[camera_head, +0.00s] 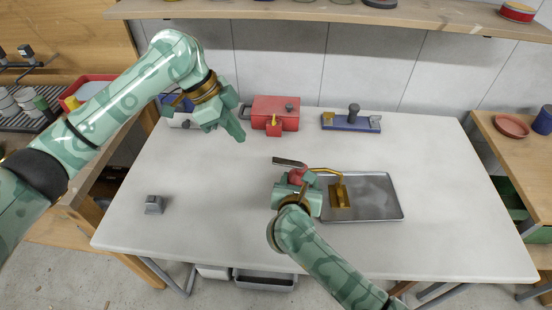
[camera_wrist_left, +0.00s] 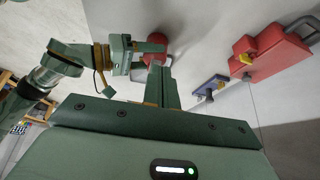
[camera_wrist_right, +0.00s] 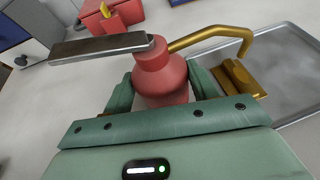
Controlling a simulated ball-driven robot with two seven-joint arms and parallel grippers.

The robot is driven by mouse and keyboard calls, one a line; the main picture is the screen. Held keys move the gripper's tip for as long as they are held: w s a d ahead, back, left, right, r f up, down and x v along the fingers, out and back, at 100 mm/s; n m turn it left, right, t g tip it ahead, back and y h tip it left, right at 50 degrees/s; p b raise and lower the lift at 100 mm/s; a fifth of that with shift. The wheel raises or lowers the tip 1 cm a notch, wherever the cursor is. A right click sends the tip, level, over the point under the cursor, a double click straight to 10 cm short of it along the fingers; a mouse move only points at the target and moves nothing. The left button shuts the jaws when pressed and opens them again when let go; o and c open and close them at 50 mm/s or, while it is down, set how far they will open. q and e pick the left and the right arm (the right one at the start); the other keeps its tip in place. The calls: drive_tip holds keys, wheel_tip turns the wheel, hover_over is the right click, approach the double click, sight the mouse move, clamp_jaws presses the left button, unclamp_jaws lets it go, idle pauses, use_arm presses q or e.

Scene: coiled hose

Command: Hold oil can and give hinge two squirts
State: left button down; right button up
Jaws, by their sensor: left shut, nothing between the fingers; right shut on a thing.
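The red oil can (camera_head: 298,175) has a grey lever and a curved brass spout. My right gripper (camera_head: 297,185) is shut around its body, which shows close up in the right wrist view (camera_wrist_right: 160,72). The spout arches right and its tip points down over the brass hinge (camera_head: 340,194); whether they touch I cannot tell. The hinge also shows in the right wrist view (camera_wrist_right: 238,78), at the left part of a metal tray (camera_head: 375,205). The lever sticks out to the left. My left gripper (camera_head: 238,132) is shut and empty, up and left of the can.
A red toolbox (camera_head: 275,108) with a small red box (camera_head: 273,128) before it stands at the back of the table (camera_head: 200,235). A blue-based fixture (camera_head: 350,122) is right of it. A grey block (camera_head: 154,204) lies front left.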

use_arm(q)
drive_tip(key=shift+v, duration=1.65)
use_arm(e)
drive_tip(key=o, duration=1.2)
drive_tip(key=shift+c, duration=0.2)
